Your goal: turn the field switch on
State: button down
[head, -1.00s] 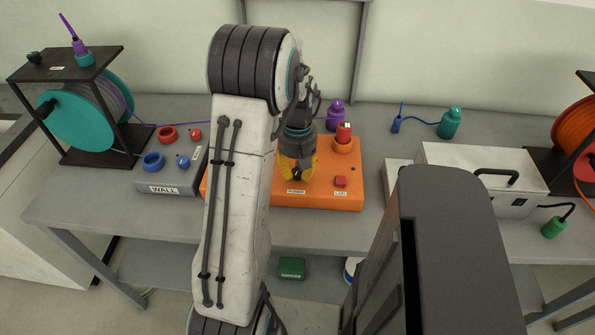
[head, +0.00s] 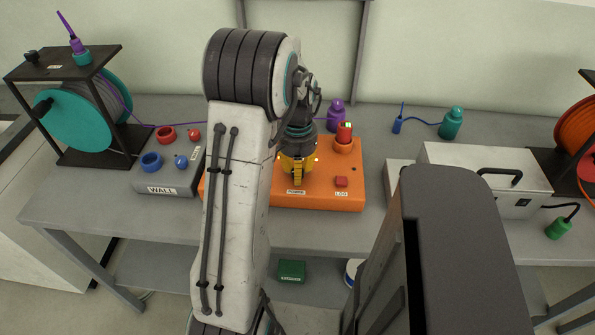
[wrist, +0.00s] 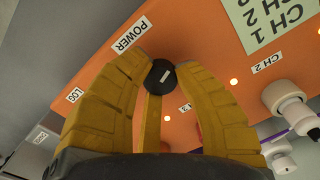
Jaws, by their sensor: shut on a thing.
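An orange box (head: 335,198) stands on the bench and also fills much of the wrist view (wrist: 205,35). In the wrist view, a black round knob (wrist: 161,76) with a short white line sits beside a POWER label (wrist: 131,34). The yellow fingers of my gripper (wrist: 162,66) are shut on this knob, one on each side. In the head view, my gripper (head: 297,182) points down at the box behind its front labels and hides the knob. No label reading FIELD can be made out.
A red button (head: 341,182) and a red plug in an orange socket (head: 343,146) are right of my gripper. The grey WALL box (head: 165,184) is left. A purple bottle-shaped plug (head: 336,113) stands behind. Small lights glow on the orange box.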

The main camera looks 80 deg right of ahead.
jog(key=shift+a+f+m, duration=0.1)
jog(key=shift+f+m, duration=0.05)
jog(key=shift+m, duration=1.85)
jog(key=c, duration=0.9)
grip_release()
notch_tip(320, 180, up, 12)
